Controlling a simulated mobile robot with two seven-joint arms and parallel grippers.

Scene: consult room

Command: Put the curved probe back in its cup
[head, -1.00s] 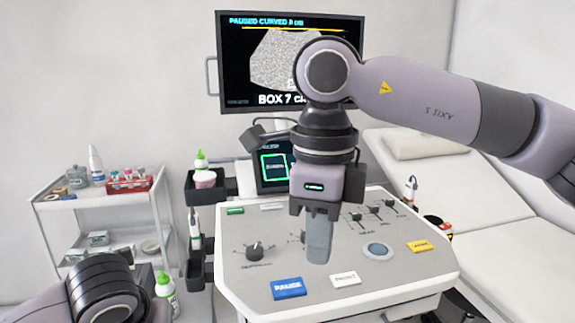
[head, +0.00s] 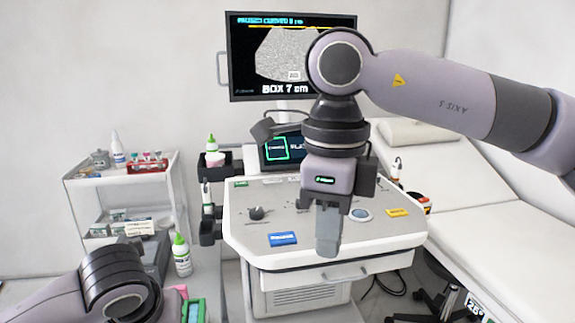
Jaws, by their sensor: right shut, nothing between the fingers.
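My right gripper (head: 327,245) points down in front of the ultrasound console (head: 285,205), over its front edge in the picture. Its fingers are together with nothing between them. A white probe (head: 207,196) stands upright in a black holder on the console's left side. Another black cup (head: 209,232) sits lower on that side and looks empty. A second slim white probe (head: 397,167) stands at the console's right side. I cannot tell which probe is the curved one. My left arm shows at the lower left, but its gripper is out of view.
The monitor (head: 290,55) reads paused, curved, box 7 cm. A blue pause key (head: 283,239) is on the panel. A white trolley (head: 118,180) and a green-capped bottle (head: 182,255) are at left. An exam couch (head: 470,190) blocks the right. A drawer handle (head: 345,274) sticks out below the panel.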

